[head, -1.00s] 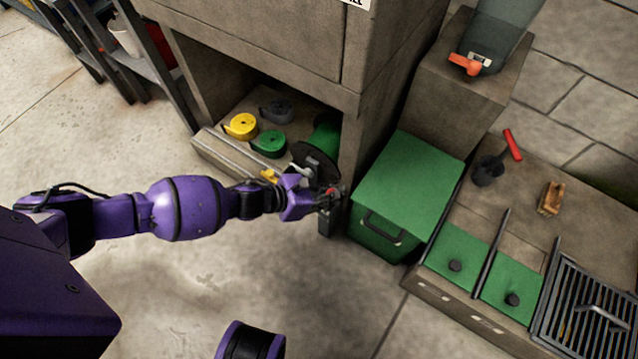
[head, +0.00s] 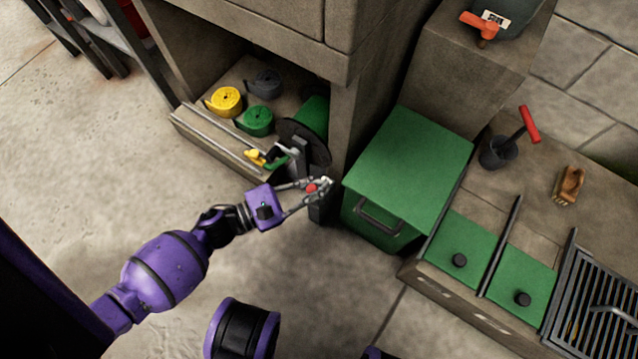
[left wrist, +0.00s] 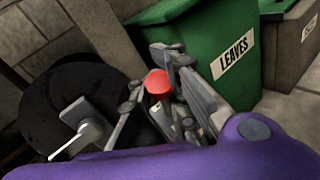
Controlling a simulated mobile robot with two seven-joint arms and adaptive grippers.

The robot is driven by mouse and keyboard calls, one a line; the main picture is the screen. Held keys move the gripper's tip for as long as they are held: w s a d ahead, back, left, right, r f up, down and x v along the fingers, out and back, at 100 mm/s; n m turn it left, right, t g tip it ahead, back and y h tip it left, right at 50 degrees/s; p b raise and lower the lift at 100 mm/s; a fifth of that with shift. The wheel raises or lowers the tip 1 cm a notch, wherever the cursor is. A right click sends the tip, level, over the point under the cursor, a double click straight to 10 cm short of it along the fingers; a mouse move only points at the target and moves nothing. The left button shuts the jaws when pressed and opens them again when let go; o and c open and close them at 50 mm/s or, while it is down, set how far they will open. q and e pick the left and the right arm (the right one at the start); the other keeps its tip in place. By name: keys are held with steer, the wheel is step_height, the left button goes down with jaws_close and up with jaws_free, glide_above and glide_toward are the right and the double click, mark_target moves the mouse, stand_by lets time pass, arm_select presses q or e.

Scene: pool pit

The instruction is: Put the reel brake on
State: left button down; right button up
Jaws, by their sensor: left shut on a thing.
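The hose reel sits in the low opening of the stone unit, with a green drum (head: 314,114) and a black side disc (head: 318,150). A grey crank handle (left wrist: 88,127) stands out from the disc in the left wrist view. A dark post (head: 322,208) stands in front of the reel, by the green bin. My left gripper (head: 318,187) is at the top of this post, its fingers shut on a small red knob (left wrist: 158,83). The fingers and my purple wrist hide most of what carries the knob. My right gripper is out of view.
A green bin (head: 405,165) labelled LEAVES stands close to the right of the gripper. Rolled yellow (head: 224,101), green (head: 254,121) and grey (head: 264,84) hoses lie left of the reel. A yellow fitting (head: 256,156) is at the ledge. Floor in front is clear.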

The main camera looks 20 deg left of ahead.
arm_select(q)
steer(key=shift+s+a+f, duration=0.4)
steer(key=shift+f, duration=0.1)
steer(key=c, duration=1.8)
jaws_free()
steer(key=shift+r, duration=0.1)
steer(key=shift+d, duration=0.1)
steer(key=shift+r, duration=0.1)
steer(key=v, duration=1.2)
